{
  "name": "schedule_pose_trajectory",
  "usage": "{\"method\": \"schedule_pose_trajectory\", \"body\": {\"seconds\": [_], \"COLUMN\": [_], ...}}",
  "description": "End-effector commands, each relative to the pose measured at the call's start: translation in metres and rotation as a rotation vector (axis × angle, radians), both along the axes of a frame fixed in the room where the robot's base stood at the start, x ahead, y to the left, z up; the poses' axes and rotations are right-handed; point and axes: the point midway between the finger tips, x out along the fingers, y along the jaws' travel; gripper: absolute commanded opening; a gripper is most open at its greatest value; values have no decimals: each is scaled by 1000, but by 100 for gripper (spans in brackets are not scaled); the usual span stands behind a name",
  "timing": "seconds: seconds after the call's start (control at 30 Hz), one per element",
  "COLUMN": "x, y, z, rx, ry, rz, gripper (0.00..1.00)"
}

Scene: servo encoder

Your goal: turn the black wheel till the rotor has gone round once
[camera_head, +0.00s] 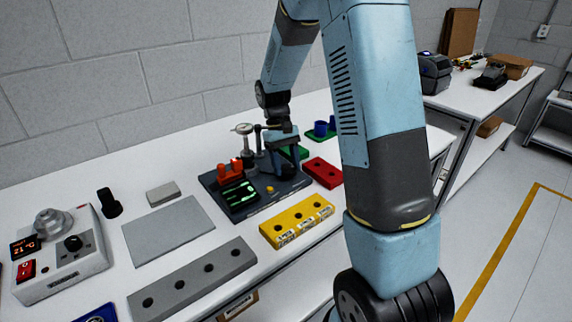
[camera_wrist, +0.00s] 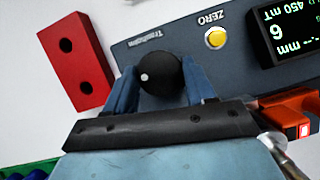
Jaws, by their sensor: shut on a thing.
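In the head view my gripper (camera_head: 284,160) is down over the right part of the dark test rig (camera_head: 246,208). The wheel is hidden there behind my gripper. The rig's display (camera_wrist: 296,30) is lit with green text, and a yellow button (camera_wrist: 215,38) marked ZERO is beside it. I cannot make out the rotor.
A red block with holes (camera_head: 322,172) lies right of the rig, and a yellow block (camera_head: 297,220) in front. Orange parts (camera_head: 230,172) and a dial gauge (camera_head: 243,130) stand on the rig. A grey plate (camera_head: 168,231) lies left.

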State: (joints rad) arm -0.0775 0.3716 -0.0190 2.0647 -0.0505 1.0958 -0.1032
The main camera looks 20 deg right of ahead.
Motion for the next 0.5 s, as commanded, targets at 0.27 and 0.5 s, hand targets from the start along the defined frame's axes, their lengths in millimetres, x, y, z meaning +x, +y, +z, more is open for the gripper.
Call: {"method": "schedule_pose_trajectory", "body": {"seconds": [0.27, 0.5], "x": [2, 2], "y": [-1, -1], "z": [1, 1], "rx": [2, 1], "ry": [-6, -6], "rz": [-116, -151], "gripper": [24, 24]}}
